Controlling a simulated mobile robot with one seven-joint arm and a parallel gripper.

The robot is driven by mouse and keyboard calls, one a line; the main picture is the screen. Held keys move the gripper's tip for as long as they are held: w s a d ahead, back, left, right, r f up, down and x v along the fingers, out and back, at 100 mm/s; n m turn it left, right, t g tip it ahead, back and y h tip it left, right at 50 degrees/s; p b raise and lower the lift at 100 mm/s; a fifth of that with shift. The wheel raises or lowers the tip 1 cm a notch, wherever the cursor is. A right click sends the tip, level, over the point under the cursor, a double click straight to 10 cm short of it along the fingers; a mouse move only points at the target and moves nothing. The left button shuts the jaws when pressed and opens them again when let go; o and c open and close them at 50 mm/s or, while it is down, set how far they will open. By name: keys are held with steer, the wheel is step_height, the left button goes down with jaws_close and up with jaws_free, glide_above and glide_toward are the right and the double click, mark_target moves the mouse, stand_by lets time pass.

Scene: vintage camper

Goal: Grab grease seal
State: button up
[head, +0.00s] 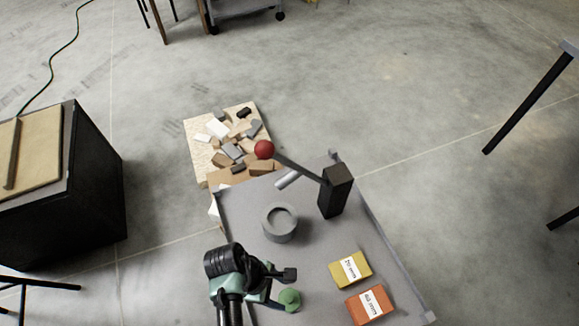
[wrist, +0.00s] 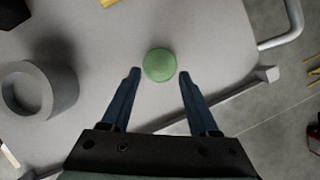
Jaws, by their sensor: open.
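A small green round piece, which may be the grease seal (head: 290,299), sits on the grey cart top (head: 312,268). In the wrist view the green piece (wrist: 159,65) lies between and just beyond the fingertips, with a gap on both sides. My gripper (head: 280,288) is open and empty, close beside the green piece. In the wrist view my gripper (wrist: 159,74) has its two blue-black fingers spread around the line to it. No label shows on the piece.
A grey hollow cylinder (head: 280,225) stands left of the green piece in the wrist view. A black block with a red-knobbed lever (head: 334,193), a yellow box (head: 350,269) and an orange box (head: 369,305) share the top. A metal handle rail (wrist: 283,40) is at the edge.

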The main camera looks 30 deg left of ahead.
mark_target(287, 297)
steer(key=x, duration=0.2)
steer(key=b+x, duration=0.1)
steer(key=x, duration=0.1)
steer(key=shift+s+a+f, duration=0.1)
steer(key=shift+f, duration=0.35)
jaws_close()
